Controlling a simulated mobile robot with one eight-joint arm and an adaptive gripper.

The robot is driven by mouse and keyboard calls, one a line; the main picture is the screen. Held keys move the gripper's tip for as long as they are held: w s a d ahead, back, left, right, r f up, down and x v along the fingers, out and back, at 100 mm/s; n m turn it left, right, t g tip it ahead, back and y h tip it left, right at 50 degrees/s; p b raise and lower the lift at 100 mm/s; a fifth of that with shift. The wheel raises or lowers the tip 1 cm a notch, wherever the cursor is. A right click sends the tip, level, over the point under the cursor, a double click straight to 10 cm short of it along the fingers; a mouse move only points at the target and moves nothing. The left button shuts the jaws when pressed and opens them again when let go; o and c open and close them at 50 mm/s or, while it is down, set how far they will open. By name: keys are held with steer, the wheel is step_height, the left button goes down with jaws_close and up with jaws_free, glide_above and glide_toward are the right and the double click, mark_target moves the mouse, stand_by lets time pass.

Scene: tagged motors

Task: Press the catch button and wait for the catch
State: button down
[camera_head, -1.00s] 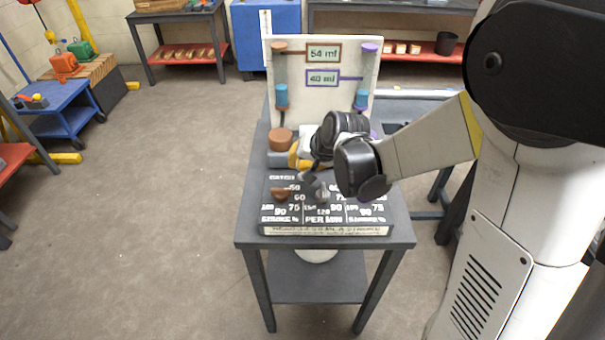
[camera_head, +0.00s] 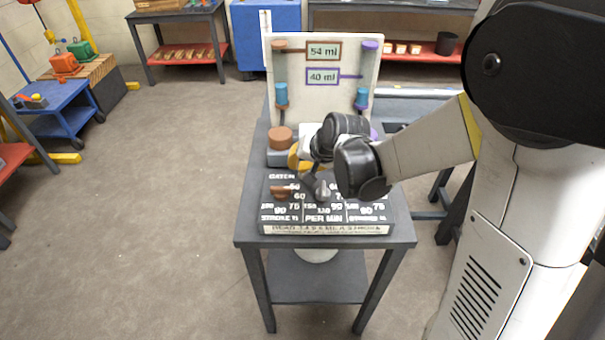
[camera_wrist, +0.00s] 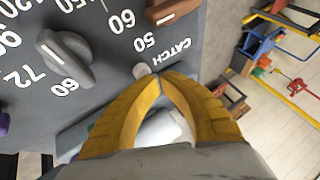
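The control panel (camera_head: 322,229) lies on the grey bench, with the word CATCH at its back left. In the wrist view the panel (camera_wrist: 100,105) shows a small pale round button (camera_wrist: 141,70) beside the CATCH label. My gripper's yellow fingers (camera_wrist: 163,78) are shut and empty, their tips meeting just beside the button. I cannot tell whether they touch it. In the head view my gripper (camera_head: 294,160) is partly hidden by my wrist, and the button cannot be made out. The upright board (camera_head: 340,110) behind reads 54 ml and 40 ml.
An orange-brown pointer knob (camera_head: 281,192) and a grey knob (camera_head: 323,189) stand on the panel; the grey knob (camera_wrist: 65,60) is close to my fingers in the wrist view. An orange-brown cylinder (camera_head: 281,139) stands behind the panel.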

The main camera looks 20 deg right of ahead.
mark_target(299, 173)
steer(key=shift+f+b, duration=0.3)
stand_by(0.5)
steer(key=shift+r+p, duration=0.6)
steer(key=shift+r, duration=0.2)
steer(key=shift+r, duration=0.1)
step_height(299, 173, up, 6)
steer(key=p, duration=0.4)
steer(key=shift+p, duration=0.4)
stand_by(0.3)
